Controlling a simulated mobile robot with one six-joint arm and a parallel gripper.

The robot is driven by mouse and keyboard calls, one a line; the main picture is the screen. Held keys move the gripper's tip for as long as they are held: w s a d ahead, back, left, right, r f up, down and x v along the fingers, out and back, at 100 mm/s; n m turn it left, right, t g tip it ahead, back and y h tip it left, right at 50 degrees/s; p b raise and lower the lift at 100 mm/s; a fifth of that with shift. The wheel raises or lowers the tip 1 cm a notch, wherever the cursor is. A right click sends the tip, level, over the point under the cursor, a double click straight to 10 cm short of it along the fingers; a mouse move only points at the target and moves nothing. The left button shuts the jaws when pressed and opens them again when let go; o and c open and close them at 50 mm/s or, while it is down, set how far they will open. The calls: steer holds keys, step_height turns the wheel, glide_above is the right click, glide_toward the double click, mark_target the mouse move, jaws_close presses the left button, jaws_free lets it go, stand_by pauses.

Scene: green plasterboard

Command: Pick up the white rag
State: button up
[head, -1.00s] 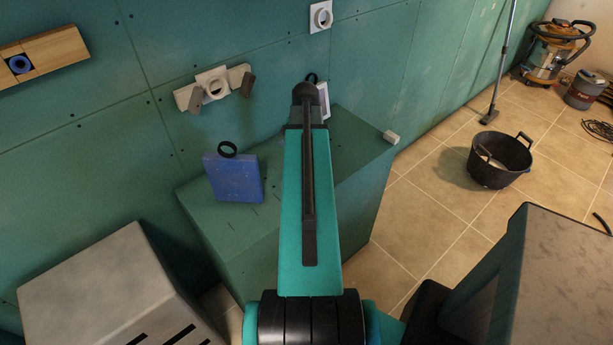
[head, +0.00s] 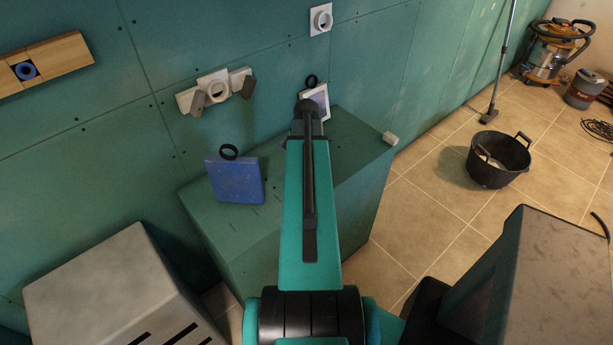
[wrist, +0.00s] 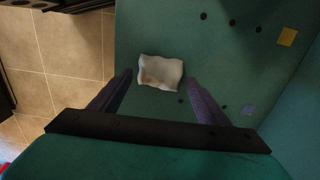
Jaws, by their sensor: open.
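The white rag (wrist: 160,72) lies crumpled on a green surface in the wrist view. My gripper (wrist: 158,82) is open, with one dark finger to the left of the rag and one to the right. The fingertips sit around the rag's near side; I cannot tell their height above it. In the head view my arm reaches over the green box (head: 235,235), and its end hides the fingertips. I cannot make out the rag for certain there.
A blue panel (head: 235,180) with a black ring stands on the box's left part. A small pale block (head: 391,138) sits at its right corner. A grey cabinet (head: 120,285) is at lower left. A black bucket (head: 498,160) stands on the tiled floor at right.

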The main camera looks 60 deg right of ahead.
steer(key=shift+f, duration=0.55)
steer(key=c, duration=1.2)
steer(key=shift+o, duration=0.2)
steer(key=shift+r, duration=0.1)
steer(key=shift+r+b, duration=1.45)
steer(key=shift+r, duration=3.5)
